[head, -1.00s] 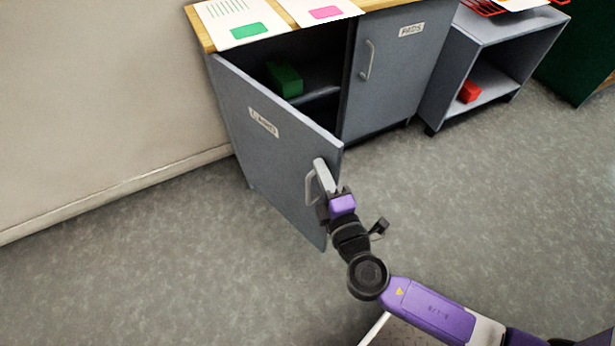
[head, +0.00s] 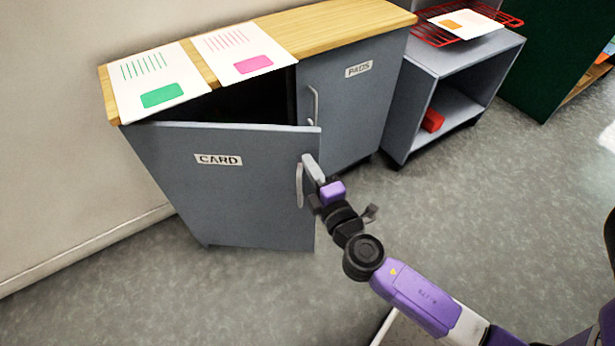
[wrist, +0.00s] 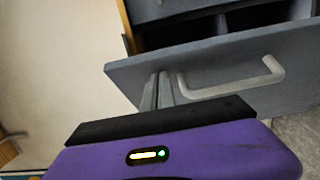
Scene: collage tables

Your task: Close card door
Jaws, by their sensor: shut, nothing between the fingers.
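The grey card door (head: 240,190), labelled CARD, stands partly open on the left of the cabinet, with a dark gap above its top edge. Its pale handle (head: 299,186) is near its free right edge. My gripper (head: 311,165) is at that edge, just right of the handle, with its fingers shut and empty. In the wrist view the fingertips (wrist: 157,82) lie against or very near the door (wrist: 215,60), left of the handle (wrist: 235,82). I cannot tell whether they touch it. The cabinet's inside is mostly hidden behind the door.
The PADS door (head: 345,105) beside it is shut. Two printed sheets (head: 150,85) lie on the wooden top (head: 340,22). An open grey shelf unit (head: 465,55) with a red block (head: 432,120) stands to the right. The floor (head: 480,200) in front is clear.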

